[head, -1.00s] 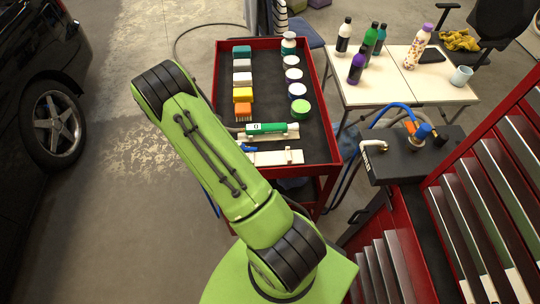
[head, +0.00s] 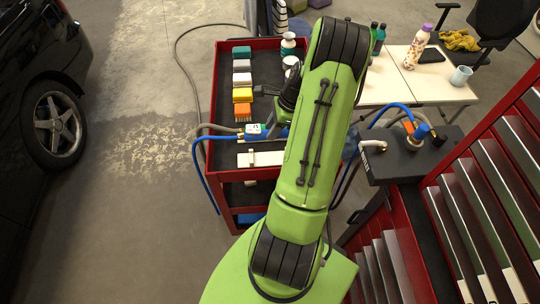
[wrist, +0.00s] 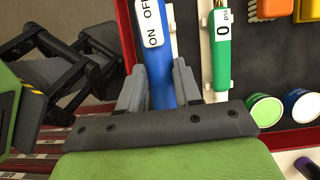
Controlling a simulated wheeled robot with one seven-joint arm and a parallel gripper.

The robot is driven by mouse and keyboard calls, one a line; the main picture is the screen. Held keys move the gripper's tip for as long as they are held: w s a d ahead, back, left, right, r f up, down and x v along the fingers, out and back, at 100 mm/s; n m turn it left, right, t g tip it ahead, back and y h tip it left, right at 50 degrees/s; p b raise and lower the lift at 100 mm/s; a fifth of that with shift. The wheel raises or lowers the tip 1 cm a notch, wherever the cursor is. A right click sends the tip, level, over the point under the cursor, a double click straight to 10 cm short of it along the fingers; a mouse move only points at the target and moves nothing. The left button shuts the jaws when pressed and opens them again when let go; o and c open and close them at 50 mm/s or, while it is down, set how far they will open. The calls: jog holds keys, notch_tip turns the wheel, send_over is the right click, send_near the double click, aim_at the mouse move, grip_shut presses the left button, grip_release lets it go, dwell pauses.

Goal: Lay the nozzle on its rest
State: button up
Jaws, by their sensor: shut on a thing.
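The blue nozzle (wrist: 157,50) has a white ON/OFF label and sits between the fingers of my gripper (wrist: 160,88) in the wrist view. My gripper is shut on it. In the head view the nozzle (head: 270,134) shows over the front of the red cart, partly hidden by my arm, with a blue hose (head: 203,140) trailing left over the cart's edge. A white rest (head: 243,160) lies at the cart's near end and looks bare where it shows. In the wrist view a white strip (wrist: 172,20) runs beside the nozzle. I cannot tell whether they touch.
A green tool (wrist: 222,55) with a "0 psi" label lies on a white holder beside the nozzle. Sponges, a brush (head: 242,111) and round tins (wrist: 265,108) stand farther back on the cart (head: 222,80). Red drawers and a bottle-laden table are at right; a black car is at left.

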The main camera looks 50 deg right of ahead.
notch_tip(320, 180, down, 10)
jog(key=shift+d+f+b, duration=0.1)
jog(key=shift+b, duration=0.4)
jog(key=shift+f+b, duration=0.35)
jog(key=shift+f, duration=0.1)
jog(key=o, duration=1)
jog(key=shift+r, duration=0.1)
jog(key=shift+o, duration=0.2)
